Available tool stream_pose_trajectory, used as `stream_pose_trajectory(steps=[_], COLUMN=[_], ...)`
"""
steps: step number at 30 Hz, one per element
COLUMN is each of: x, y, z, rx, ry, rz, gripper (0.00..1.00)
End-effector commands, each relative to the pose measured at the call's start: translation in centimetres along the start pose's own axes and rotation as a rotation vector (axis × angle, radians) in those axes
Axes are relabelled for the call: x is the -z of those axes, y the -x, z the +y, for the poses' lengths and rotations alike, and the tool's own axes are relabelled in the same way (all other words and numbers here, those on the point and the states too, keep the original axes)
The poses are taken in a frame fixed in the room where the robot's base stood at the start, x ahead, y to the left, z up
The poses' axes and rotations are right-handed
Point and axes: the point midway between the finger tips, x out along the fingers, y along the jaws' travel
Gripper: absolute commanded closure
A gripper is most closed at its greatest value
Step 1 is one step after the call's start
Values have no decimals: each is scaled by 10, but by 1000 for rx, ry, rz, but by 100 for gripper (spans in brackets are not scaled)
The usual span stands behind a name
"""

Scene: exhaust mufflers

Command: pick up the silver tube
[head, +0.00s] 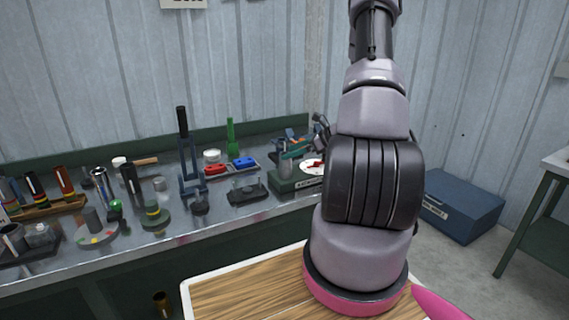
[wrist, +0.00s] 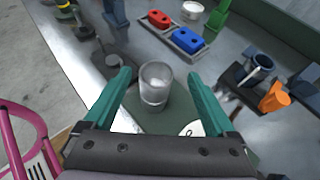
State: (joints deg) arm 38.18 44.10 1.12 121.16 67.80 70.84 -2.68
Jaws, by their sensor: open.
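A short silver-grey, open-topped tube (wrist: 154,88) stands upright on a round dark green surface in the wrist view. My gripper (wrist: 160,75) is open, with one teal finger on each side of this tube and visible gaps between. In the head view the tube (head: 286,164) stands on the bench's right part, beside my teal fingers (head: 297,153). My arm hides part of the gripper there. Another shiny silver cylinder (head: 101,182) stands far left on the bench, well away from my gripper.
A tray with a red block (wrist: 159,19) and a blue block (wrist: 188,39) lies beyond the tube. A dark holder with an orange piece (wrist: 274,97) is to its right. A dark blue upright tool (head: 188,160) stands mid-bench. A blue box (head: 460,205) is on the floor.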

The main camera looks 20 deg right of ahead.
Motion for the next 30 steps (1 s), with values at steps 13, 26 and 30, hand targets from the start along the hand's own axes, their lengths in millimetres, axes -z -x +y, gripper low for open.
stream_pose_trajectory(steps=[13,26,30], x=[3,3,3], y=[-52,-62,-62], z=[6,5,5], rx=[-4,-1,-1], ry=[1,1,1], rz=[1,2,2], gripper=[9,36,90])
